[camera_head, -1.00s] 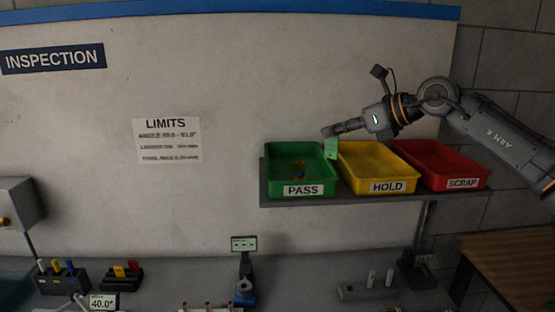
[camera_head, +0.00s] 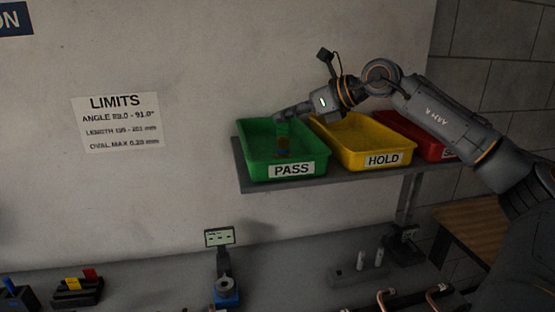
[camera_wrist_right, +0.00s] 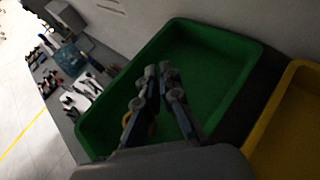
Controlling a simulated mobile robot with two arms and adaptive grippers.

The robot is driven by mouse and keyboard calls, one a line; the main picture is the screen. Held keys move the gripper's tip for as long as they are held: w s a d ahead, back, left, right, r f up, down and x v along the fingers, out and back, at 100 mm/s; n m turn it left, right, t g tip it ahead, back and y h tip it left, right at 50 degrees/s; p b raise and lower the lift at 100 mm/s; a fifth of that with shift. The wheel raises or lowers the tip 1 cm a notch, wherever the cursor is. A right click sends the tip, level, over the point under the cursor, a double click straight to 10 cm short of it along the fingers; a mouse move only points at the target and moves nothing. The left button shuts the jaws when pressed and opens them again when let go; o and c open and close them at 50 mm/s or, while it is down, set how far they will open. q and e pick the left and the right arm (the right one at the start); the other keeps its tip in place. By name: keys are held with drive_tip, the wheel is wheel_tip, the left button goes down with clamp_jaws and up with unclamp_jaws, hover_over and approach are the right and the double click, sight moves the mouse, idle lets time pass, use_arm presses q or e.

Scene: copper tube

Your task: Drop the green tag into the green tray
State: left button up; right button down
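The green tray (camera_head: 250,165), labelled PASS, stands at the left end of the wall shelf; its rim also shows in the right wrist view (camera_wrist_right: 215,32). My right gripper (camera_head: 279,116) is over the back part of this tray, pointing left and down. In the right wrist view its fingertips (camera_wrist_right: 158,70) are close together above the tray. The green tag (camera_head: 283,129) hangs faintly below the fingertips, hard to separate from the green tray behind it. Small coloured items lie inside the green tray. My left gripper is not in view.
The yellow HOLD tray (camera_head: 347,148) and red SCRAP tray (camera_head: 433,150) stand to the right on the same shelf (camera_head: 330,176). Below is a bench with a small display stand (camera_head: 219,237), tubes and blocks. The wall is close behind the trays.

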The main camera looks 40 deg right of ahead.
drive_tip(key=shift+f, duration=0.25)
drive_tip(key=shift+s, duration=0.2)
drive_tip(key=c, duration=2)
unclamp_jaws()
drive_tip(key=shift+r, duration=0.15)
drive_tip(key=o, duration=0.6)
drive_tip(key=shift+c, duration=0.2)
drive_tip(key=shift+s, duration=0.1)
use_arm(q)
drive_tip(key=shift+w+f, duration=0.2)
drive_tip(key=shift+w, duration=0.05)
use_arm(e)
drive_tip(key=v, duration=1.2)
